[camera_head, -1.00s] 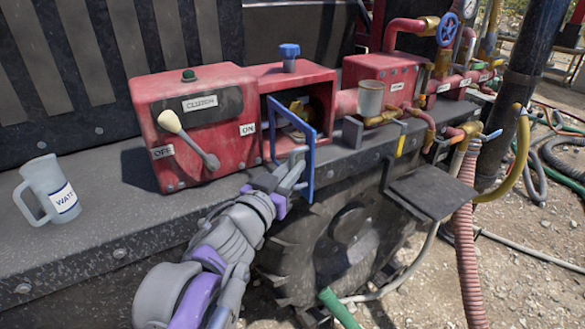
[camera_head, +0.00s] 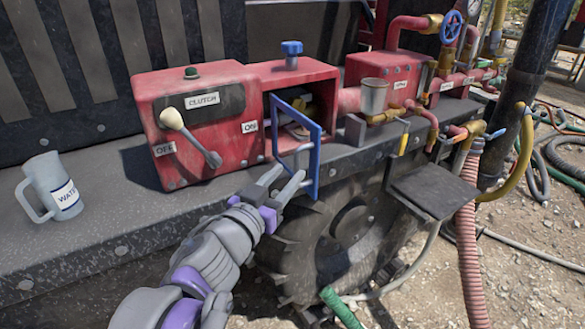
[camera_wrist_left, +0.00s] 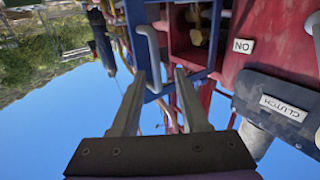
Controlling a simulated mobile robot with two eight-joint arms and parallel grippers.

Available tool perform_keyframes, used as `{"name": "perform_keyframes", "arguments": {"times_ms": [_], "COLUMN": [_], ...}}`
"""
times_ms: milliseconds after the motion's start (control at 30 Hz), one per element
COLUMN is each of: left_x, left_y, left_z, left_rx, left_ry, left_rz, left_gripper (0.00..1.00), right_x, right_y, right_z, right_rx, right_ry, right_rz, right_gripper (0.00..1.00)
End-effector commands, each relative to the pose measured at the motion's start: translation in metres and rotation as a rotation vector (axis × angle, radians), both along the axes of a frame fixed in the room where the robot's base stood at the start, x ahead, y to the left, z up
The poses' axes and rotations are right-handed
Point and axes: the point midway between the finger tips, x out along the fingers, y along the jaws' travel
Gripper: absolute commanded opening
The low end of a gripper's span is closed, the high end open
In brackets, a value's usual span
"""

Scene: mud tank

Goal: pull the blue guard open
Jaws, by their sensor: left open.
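The blue guard (camera_head: 316,160) is an open rectangular frame on the red housing, standing swung out from the housing's opening. A grey handle (camera_head: 297,153) is on its near side. My left gripper (camera_head: 290,170) is open, with its two fingers just below and in front of the handle, and nothing is held. In the left wrist view, the open fingers (camera_wrist_left: 161,78) point toward the guard (camera_wrist_left: 136,15), with its grey handle (camera_wrist_left: 148,45) beyond the tips. I cannot tell whether a finger touches the guard. My right gripper is not in view.
The red clutch box (camera_head: 196,125) with its lever (camera_head: 189,137) stands left of the opening. A water mug (camera_head: 52,187) is on the grey deck at the left. A metal cup (camera_head: 373,97) and pipes are at the right. A big tyre (camera_head: 330,240) sits below the deck.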

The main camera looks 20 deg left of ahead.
Motion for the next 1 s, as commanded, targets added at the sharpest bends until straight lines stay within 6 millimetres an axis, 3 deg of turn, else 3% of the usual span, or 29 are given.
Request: {"name": "perform_keyframes", "arguments": {"times_ms": [200, 400, 1000], "left_x": [-0.040, -0.062, -0.067], "left_y": [0.003, 0.004, 0.004], "left_z": [-0.001, 0.000, 0.000], "left_rx": [0.000, 0.000, -0.001], "left_ry": [0.000, 0.000, 0.000], "left_rz": [0.003, 0.002, 0.000], "left_gripper": [0.45, 0.45, 0.45], "right_x": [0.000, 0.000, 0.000], "right_y": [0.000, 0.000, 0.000], "right_z": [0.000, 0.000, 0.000], "right_rx": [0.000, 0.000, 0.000], "right_ry": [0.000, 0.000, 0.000], "right_rz": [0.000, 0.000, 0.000], "right_gripper": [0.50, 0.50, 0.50]}}
